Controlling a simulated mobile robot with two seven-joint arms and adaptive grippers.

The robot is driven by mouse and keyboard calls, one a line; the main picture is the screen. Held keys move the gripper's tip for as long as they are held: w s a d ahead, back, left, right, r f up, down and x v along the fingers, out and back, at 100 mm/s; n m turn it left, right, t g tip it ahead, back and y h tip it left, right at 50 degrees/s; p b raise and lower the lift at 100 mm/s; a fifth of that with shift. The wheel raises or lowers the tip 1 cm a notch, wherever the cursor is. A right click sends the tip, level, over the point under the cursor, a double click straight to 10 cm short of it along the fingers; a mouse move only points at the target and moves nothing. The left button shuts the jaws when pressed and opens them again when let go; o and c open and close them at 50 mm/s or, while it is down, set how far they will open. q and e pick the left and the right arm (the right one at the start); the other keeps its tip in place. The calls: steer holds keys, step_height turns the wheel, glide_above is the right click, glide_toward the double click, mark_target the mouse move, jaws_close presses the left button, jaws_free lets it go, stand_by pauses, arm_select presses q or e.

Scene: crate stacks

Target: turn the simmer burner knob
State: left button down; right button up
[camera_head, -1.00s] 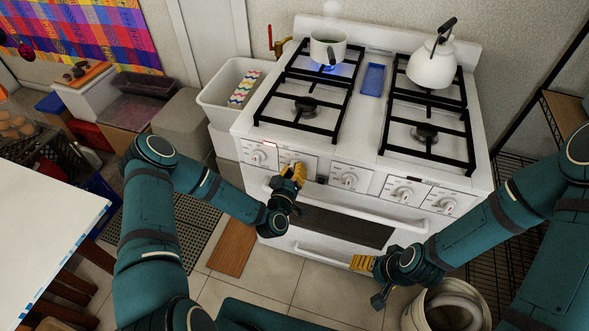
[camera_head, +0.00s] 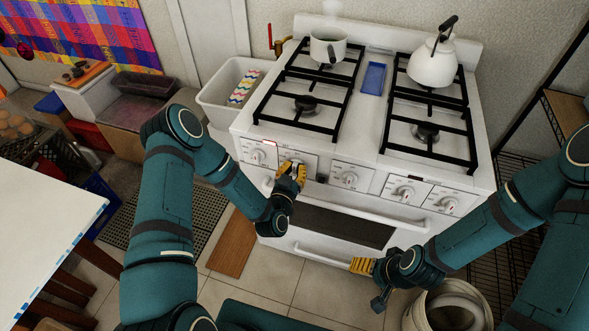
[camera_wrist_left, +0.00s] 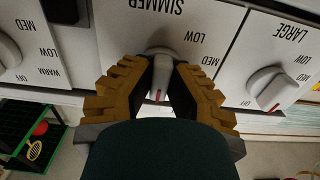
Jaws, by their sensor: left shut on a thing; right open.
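The simmer burner knob (camera_wrist_left: 160,75) is white with a red mark and sits under the upside-down SIMMER label in the left wrist view. My left gripper (camera_head: 292,168) is at this knob on the front of the white stove (camera_head: 318,200). Its yellow fingers (camera_wrist_left: 160,90) are shut around the knob from both sides and hide most of it in the head view. My right gripper (camera_head: 361,266) is open and empty, low in front of the oven, apart from the knobs.
Other knobs (camera_head: 345,179) line the front panel on both sides. A white pot (camera_head: 328,45) stands on the rear left burner and a kettle (camera_head: 433,65) on the rear right. The oven handle (camera_head: 370,216) runs below. A bucket (camera_head: 412,318) stands at lower right.

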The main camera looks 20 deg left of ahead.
arm_select(q)
steer(key=shift+w+r, duration=0.15)
steer(key=shift+r, duration=0.05)
steer(key=c, duration=1)
jaws_free()
steer(key=shift+o, duration=0.3)
steer(key=shift+w+f, duration=0.1)
steer(key=shift+f, duration=0.05)
steer(key=s, duration=1.2)
steer(key=shift+a, duration=0.2)
